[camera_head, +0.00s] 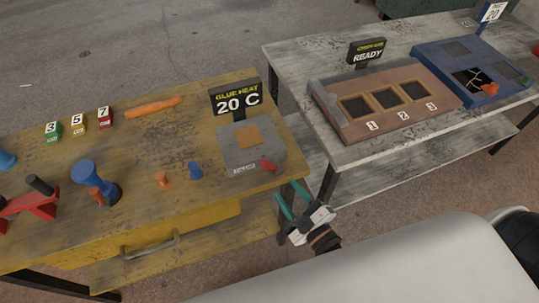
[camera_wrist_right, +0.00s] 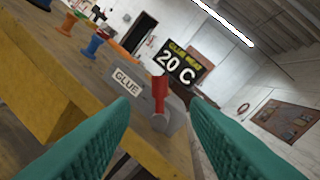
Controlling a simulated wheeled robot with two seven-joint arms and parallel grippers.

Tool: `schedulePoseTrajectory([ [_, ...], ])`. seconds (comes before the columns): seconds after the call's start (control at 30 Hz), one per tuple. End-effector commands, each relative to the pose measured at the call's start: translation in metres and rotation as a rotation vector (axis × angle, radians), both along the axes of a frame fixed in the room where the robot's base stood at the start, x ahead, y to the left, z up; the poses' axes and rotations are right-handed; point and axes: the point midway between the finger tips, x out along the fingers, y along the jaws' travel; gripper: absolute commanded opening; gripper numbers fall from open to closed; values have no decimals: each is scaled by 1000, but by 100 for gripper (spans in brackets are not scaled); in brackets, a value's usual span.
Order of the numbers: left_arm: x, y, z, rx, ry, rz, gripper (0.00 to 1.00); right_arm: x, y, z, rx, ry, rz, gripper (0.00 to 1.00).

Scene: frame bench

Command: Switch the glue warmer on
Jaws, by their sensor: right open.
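The glue warmer (camera_head: 234,151) is a grey box with an orange top plate at the right end of the yellow bench. Its sign (camera_head: 237,99) reads "GLUE HEAT 20 C". A red switch lever (camera_head: 268,165) is on its front right; in the right wrist view the lever (camera_wrist_right: 159,94) stands up beside the "GLUE" label. My right gripper (camera_head: 291,199) is open and empty, just off the bench's front right corner, below and in front of the lever. In the wrist view the lever shows between the teal fingers (camera_wrist_right: 160,120), beyond their tips. My left gripper is not in view.
The yellow bench (camera_head: 140,190) bears blue and orange pegs, a blue spool-shaped thing (camera_head: 84,176), a red tool (camera_head: 28,205), numbered blocks (camera_head: 78,122) and an orange stick (camera_head: 153,107). A grey bench (camera_head: 300,62) with a brown tray (camera_head: 345,129) stands at the right.

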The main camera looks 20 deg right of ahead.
Motion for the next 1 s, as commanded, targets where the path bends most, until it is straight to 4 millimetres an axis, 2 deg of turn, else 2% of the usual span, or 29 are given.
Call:
schedulePoseTrajectory([
  [0.1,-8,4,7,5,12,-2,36,24,6,3,1,-4,0,42],
  [0.23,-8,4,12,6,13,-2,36,51,12,3,2,-2,1,42],
  [0.5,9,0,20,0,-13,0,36,90,22,1,2,0,0,42],
  [0.7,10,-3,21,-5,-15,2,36,100,25,0,2,2,0,42],
  [0.93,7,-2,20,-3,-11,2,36,100,25,0,2,3,1,42],
  [1.0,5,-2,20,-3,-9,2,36,100,25,0,3,2,0,33],
])
